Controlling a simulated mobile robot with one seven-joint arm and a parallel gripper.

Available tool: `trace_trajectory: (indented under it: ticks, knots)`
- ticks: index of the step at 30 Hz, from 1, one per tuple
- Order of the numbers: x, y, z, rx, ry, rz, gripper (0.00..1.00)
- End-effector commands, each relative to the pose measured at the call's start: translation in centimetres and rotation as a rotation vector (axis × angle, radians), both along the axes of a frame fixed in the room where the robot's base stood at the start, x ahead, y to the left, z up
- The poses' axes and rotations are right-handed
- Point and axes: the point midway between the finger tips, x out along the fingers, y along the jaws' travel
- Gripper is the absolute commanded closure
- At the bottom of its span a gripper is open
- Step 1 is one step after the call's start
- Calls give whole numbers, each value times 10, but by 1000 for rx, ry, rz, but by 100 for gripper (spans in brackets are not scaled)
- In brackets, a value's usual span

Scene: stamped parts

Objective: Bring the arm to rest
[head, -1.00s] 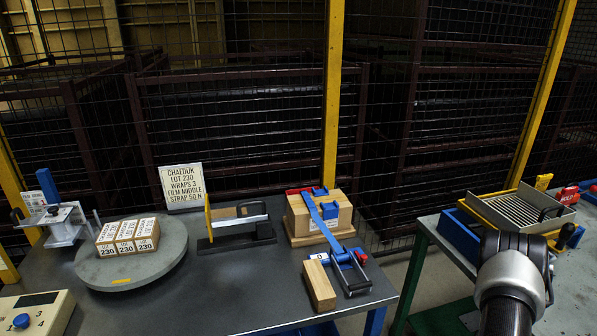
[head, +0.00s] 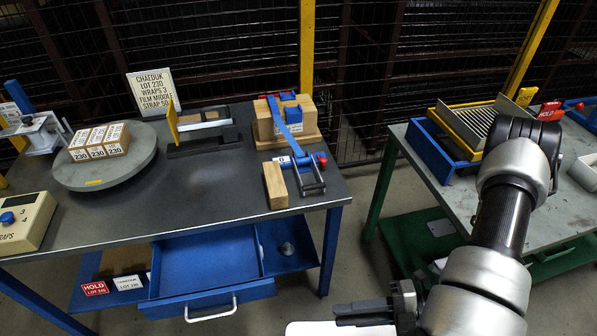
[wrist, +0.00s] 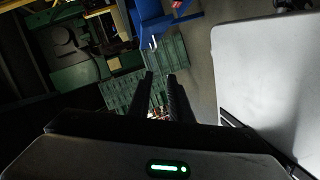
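My arm (head: 500,225) reaches up from the lower right of the head view and bends in front of the right table. The wrist view looks past the fingers to floor and dark green furniture.
The left table (head: 200,190) bears a turntable (head: 105,178) with labelled boxes and a strapped carton (head: 268,128). Its blue drawer (head: 205,265) stands open. The right table (head: 415,150) holds a blue tray (head: 432,150). Clear floor (head: 350,215) lies between the tables.

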Motion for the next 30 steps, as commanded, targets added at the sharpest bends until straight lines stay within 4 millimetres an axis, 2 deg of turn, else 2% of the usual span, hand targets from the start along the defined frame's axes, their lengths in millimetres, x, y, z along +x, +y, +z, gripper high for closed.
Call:
trace_trajectory:
  ticks: [1, 8, 14, 24, 30]
  knots:
    - [5, -1, 18, -17, -64, 44, 81]
    - [23, -7, 81, -100, -407, 287, 81]
    - [37, -10, 163, -186, -844, 636, 81]
    - [47, -16, 305, -282, -1620, 1421, 81]
    - [49, -21, 389, -303, -1978, 1966, 81]
